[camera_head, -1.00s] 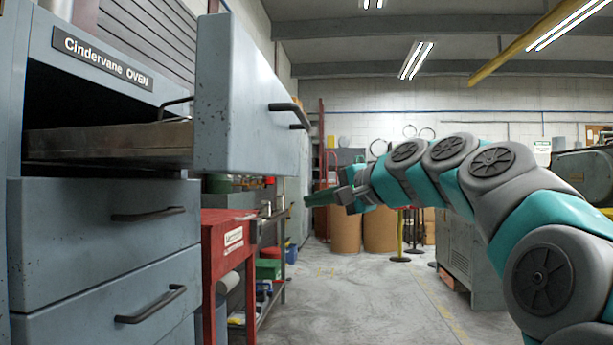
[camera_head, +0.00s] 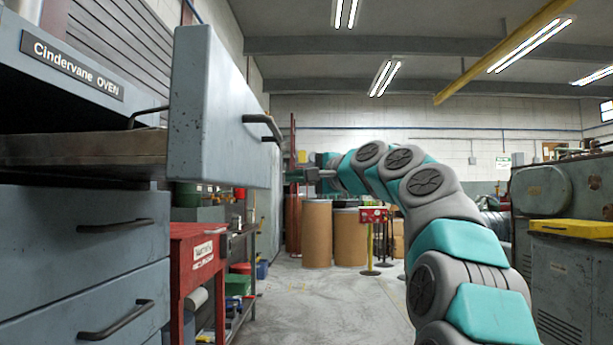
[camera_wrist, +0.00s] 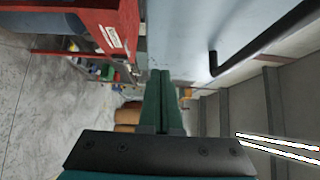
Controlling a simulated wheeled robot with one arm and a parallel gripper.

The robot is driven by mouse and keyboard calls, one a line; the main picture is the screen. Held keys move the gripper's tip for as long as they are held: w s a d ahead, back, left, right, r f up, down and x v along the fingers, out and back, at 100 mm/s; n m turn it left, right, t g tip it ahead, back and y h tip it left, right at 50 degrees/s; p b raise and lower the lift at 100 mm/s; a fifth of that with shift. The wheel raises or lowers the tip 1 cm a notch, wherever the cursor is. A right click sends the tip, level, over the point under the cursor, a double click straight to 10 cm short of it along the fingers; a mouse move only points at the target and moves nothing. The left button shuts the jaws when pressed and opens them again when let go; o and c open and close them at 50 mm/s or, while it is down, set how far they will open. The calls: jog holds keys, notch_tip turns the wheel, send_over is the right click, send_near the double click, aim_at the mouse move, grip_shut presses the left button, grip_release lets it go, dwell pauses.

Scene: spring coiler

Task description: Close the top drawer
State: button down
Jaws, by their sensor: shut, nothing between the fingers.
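The top drawer (camera_head: 215,110) of the grey-blue oven cabinet is pulled far out. Its flat front has a dark bar handle (camera_head: 263,128), and its tray (camera_head: 85,150) shows behind the front. My gripper (camera_head: 292,175) is shut and empty, just right of the drawer front's lower right edge in the head view. In the wrist view its green fingers (camera_wrist: 160,78) lie together, pointing along the drawer front (camera_wrist: 182,35), with the handle (camera_wrist: 255,45) to their right. I cannot tell whether the fingers touch the front.
Two closed drawers (camera_head: 60,240) with bar handles lie below. A red stand (camera_head: 195,255) is right of the cabinet, beside shelves of small items. Brown drums (camera_head: 316,235) stand at the back. Grey machinery (camera_head: 560,250) is at right. The floor (camera_head: 330,300) between is clear.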

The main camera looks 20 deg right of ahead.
aim_at(260, 177)
jog(key=w+a, duration=0.1)
jog(key=a, duration=0.1)
jog(key=w+a, duration=0.2)
jog(key=shift+w+a, duration=0.15)
jog(key=shift+a, duration=0.25)
jog(key=shift+a, duration=0.1)
